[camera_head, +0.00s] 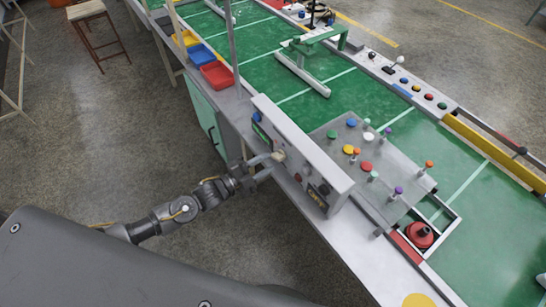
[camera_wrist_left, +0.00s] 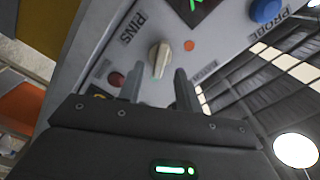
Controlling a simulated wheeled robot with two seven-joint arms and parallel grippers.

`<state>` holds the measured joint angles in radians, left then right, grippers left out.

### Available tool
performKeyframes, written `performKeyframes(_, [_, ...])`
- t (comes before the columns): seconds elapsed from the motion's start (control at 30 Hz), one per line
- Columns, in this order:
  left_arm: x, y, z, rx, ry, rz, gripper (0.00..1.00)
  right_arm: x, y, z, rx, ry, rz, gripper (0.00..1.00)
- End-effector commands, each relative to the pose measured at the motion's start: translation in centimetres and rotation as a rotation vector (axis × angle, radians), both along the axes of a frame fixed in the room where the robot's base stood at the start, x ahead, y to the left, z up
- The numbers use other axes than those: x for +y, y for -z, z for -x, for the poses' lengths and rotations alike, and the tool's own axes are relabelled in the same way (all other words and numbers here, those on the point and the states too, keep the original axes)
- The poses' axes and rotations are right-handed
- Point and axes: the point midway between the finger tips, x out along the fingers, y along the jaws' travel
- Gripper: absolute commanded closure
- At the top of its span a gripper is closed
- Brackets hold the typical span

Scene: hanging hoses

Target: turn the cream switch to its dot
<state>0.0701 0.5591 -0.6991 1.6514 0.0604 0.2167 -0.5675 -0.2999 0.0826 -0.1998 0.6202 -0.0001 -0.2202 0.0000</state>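The cream switch (camera_wrist_left: 159,57) is a knob on the grey panel. In the head view the switch (camera_head: 279,156) sits on the near face of the panel box. My left gripper (camera_head: 271,164) is open in front of the switch. In the left wrist view its two fingers (camera_wrist_left: 160,76) stand either side of the knob's lower end; contact cannot be told. My right gripper is not in view.
A red button (camera_wrist_left: 116,79) and a blue knob (camera_wrist_left: 265,10) are on the same panel. The panel box (camera_head: 300,140) stands on the bench edge. A plate with coloured pegs (camera_head: 375,160) lies behind it. Red and blue bins (camera_head: 217,75) stand further left.

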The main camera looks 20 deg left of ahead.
Motion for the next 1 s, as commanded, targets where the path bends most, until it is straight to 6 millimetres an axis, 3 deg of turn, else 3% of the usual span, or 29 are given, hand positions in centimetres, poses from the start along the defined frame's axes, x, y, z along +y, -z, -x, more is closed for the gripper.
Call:
performKeyframes(0.23, [-2.1,-0.1,-2.5,-0.001,0.0,0.001,0.65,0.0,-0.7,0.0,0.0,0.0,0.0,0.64])
performKeyframes(0.6, [-2.5,0.0,-2.9,0.001,0.001,0.001,0.65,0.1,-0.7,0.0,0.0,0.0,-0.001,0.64])
performKeyframes(0.9, [-2.4,0.0,-2.9,0.001,0.001,0.001,1.0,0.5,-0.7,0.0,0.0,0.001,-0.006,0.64])
performKeyframes(1.0, [-2.4,0.0,-2.9,0.001,0.001,0.001,1.0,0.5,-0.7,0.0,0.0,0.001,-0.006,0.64])
